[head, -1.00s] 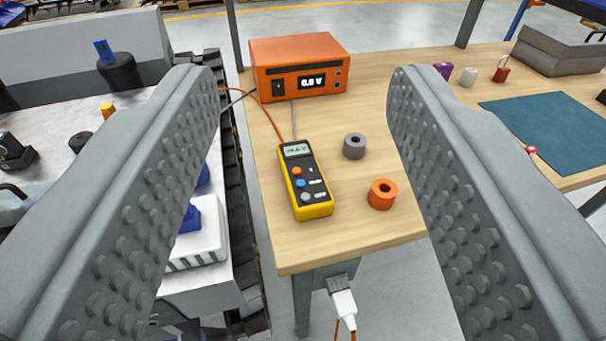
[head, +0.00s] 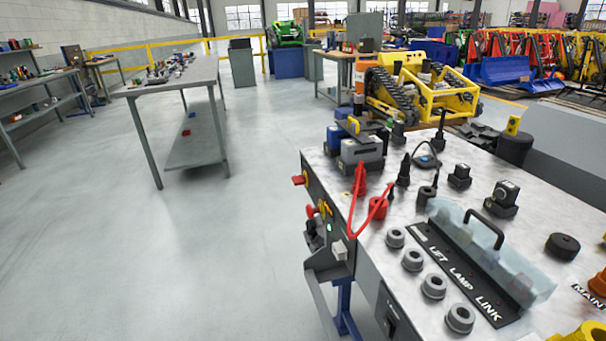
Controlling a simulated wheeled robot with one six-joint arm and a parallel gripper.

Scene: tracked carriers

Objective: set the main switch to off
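A label reading MAIN (head: 589,297) lies on the top of the grey panel bench at the right edge of the head view. An orange-red part (head: 599,284) beside the label is cut off by the picture edge. A yellow part (head: 583,332) below the label is cut off at the bottom edge. I cannot tell which of these is the main switch, nor how it is set. My gripper does not show in the head view now.
The bench top (head: 345,178) bears a clear cover (head: 490,255) over a row labelled LIFT, LAMP, LINK, several grey round sockets (head: 433,287), and a red cable (head: 361,198). A yellow tracked carrier (head: 435,85) stands behind. Floor at left is open before a grey table (head: 180,80).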

